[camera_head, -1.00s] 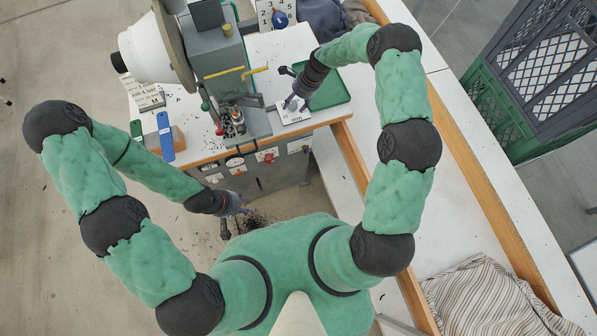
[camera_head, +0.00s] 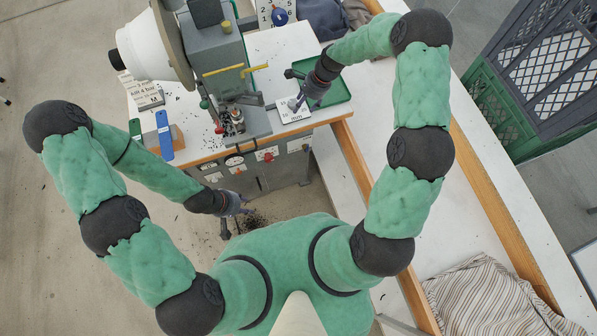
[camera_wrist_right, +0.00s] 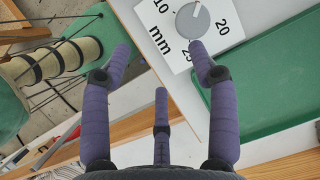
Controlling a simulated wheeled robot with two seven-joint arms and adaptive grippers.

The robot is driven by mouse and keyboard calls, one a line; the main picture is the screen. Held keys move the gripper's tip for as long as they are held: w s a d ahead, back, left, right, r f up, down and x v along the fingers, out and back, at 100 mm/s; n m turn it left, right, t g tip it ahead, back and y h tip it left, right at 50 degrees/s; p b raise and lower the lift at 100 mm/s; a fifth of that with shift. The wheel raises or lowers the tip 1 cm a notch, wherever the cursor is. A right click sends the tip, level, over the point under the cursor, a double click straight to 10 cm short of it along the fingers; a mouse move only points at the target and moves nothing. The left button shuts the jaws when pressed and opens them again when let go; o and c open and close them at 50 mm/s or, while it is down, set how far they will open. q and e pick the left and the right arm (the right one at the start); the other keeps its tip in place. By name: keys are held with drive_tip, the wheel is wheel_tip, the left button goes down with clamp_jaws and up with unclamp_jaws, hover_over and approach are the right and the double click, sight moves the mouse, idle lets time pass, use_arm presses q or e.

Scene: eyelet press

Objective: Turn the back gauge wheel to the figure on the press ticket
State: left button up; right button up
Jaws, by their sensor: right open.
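The back gauge wheel is a small grey dial (camera_wrist_right: 192,21) with a pale line on its face. It sits on a white scale card (camera_wrist_right: 160,36) marked 10, 20, 25 and mm; the card also shows in the head view (camera_head: 291,112). My right gripper (camera_wrist_right: 160,50) is open and empty, its fingers spread, with the wheel just beyond the right fingertip. In the head view my right gripper (camera_head: 304,98) is over the card and partly hides it. My left gripper (camera_head: 236,221) hangs low before the bench, fingers apart and empty. I cannot tell which paper is the press ticket.
The grey press (camera_head: 220,65) stands left of the card. A green tray (camera_head: 325,90) lies right of it. A printed paper (camera_head: 140,88) lies at the left, near a blue tag (camera_head: 165,135). A card with figures and a blue knob (camera_head: 279,17) is behind.

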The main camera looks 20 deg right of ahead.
drive_tip(key=s+a+f+n+b, duration=0.4)
drive_tip(key=s+f+n+b, duration=0.1)
drive_tip(key=s+f, duration=0.5)
drive_tip(key=s+a+f+n+b, duration=0.4)
drive_tip(key=s+f+n+b, duration=0.2)
drive_tip(key=f, duration=0.7)
drive_tip(key=s+b, duration=0.2)
drive_tip(key=s, duration=0.2)
drive_tip(key=shift+f+n, duration=0.15)
drive_tip(key=shift+n, duration=0.15)
drive_tip(key=s+a+n+b, duration=0.1)
drive_tip(key=s+a+n, duration=0.1)
drive_tip(key=s, duration=0.4)
drive_tip(key=shift+s+f+n+b, duration=0.3)
drive_tip(key=shift+f+n+b, duration=0.1)
drive_tip(key=shift+n, duration=0.5)
